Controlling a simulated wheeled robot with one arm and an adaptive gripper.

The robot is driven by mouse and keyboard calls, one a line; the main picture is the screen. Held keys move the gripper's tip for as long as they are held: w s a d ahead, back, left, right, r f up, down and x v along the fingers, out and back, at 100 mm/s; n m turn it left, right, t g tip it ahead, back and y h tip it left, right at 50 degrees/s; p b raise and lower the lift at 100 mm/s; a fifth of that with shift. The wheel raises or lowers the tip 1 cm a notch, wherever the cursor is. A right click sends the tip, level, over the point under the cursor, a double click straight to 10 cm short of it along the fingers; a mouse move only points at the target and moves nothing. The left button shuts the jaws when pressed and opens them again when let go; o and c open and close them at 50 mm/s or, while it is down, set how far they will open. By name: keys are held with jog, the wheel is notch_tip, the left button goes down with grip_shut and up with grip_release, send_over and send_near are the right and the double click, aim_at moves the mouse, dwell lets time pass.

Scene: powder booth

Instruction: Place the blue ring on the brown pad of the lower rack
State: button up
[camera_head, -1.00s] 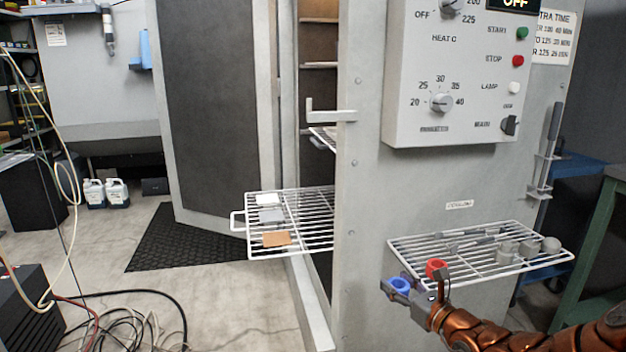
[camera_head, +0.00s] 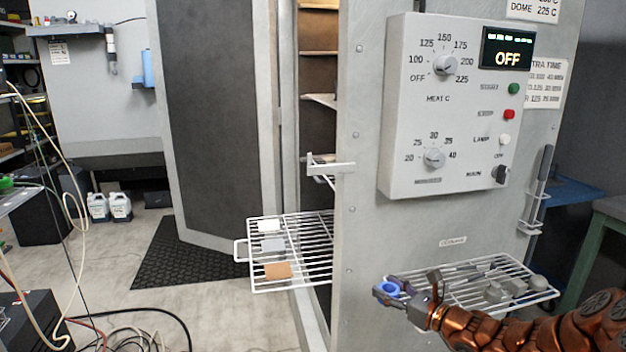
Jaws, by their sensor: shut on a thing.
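The blue ring (camera_head: 389,288) is held at the tip of my gripper (camera_head: 387,292), in front of the left end of the right-hand wire shelf. My gripper is shut on it. The brown pad (camera_head: 278,270) lies at the front of the pulled-out lower rack (camera_head: 312,246), to the left of my gripper across the oven's side panel. A grey pad (camera_head: 273,244) and a white pad (camera_head: 269,226) lie behind it on the same rack. All three pads look bare.
The grey oven panel (camera_head: 365,235) stands between rack and shelf, with a control box (camera_head: 455,110) above and a protruding latch (camera_head: 330,168). The wire shelf (camera_head: 470,270) holds grey cylinders (camera_head: 515,288) and thin tools. Cables (camera_head: 120,340) lie on the floor at left.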

notch_tip(320, 180, up, 7)
jog(key=s+n+g+y+p, duration=0.1)
jog(key=n+g+y+p, duration=0.1)
jog(key=p, duration=1)
jog(key=shift+s+r+n+g+y, duration=0.15)
jog(key=shift+s+n+g+y, duration=0.2)
jog(key=shift+g, duration=0.25)
